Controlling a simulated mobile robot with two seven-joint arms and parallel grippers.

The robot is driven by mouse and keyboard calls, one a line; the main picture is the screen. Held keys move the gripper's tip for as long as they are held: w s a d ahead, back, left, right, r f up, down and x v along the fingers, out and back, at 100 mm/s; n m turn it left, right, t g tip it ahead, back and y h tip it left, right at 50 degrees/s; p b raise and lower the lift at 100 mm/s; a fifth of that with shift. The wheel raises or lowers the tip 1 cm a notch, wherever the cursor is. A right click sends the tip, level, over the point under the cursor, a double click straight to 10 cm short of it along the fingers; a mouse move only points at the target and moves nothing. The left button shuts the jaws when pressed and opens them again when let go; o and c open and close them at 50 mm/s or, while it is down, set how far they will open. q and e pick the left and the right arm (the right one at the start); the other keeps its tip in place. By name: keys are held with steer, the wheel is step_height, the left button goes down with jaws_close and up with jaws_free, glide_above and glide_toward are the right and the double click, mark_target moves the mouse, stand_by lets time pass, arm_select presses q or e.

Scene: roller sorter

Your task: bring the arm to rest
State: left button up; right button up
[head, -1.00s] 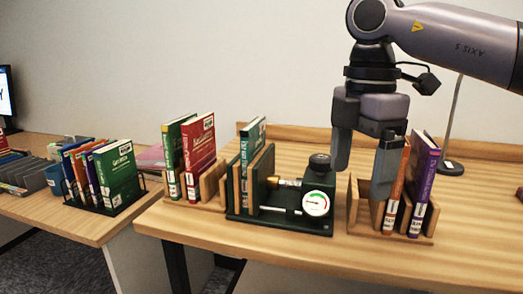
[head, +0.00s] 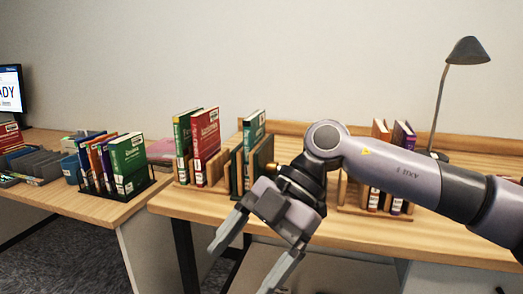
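My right arm comes in from the right in the head view. Its gripper (head: 243,268) hangs in front of the desk's front edge, pointing down and left. Its two fingers are spread apart with nothing between them. The forearm covers much of the roller device behind it; only its green book (head: 253,130) and wooden plates show. My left gripper is not in view.
On the wooden desk (head: 470,222), one wooden holder has green and red books (head: 206,135). Another, partly behind my arm, has orange and purple books (head: 403,135). A lamp (head: 468,50) stands at the back right. A wire rack of books (head: 128,160) is on the left desk.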

steer(key=s+a+r+g+y, duration=0.15)
steer(key=s+a+y, duration=0.25)
steer(key=a+y, duration=0.55)
steer(key=w+d+f+m+t+h, duration=0.35)
steer(key=d+f+m+t, duration=0.45)
steer(key=m+t, duration=0.4)
steer(key=w+d+f+m+t+h, duration=0.2)
steer(key=w+d+f+m+t, duration=0.3)
steer(key=d+f+m+t, duration=0.55)
steer(key=s+d+f+m+g+h, duration=0.1)
steer(key=s+d+f+m+h, duration=0.15)
steer(key=f, duration=0.25)
steer(key=s+d+f+m+h, duration=0.1)
steer(key=s+d+f+h, duration=0.15)
steer(key=f, duration=0.25)
steer(key=s+d+f+g+h, duration=0.45)
steer(key=s+d+f, duration=0.25)
steer(key=s+f, duration=0.3)
step_height(320, 180, up, 12)
steer(key=d+p, duration=0.1)
steer(key=p, duration=1.2)
steer(key=shift+s+d+f, duration=0.15)
steer(key=shift+s+f, duration=0.1)
steer(key=shift+s, duration=0.2)
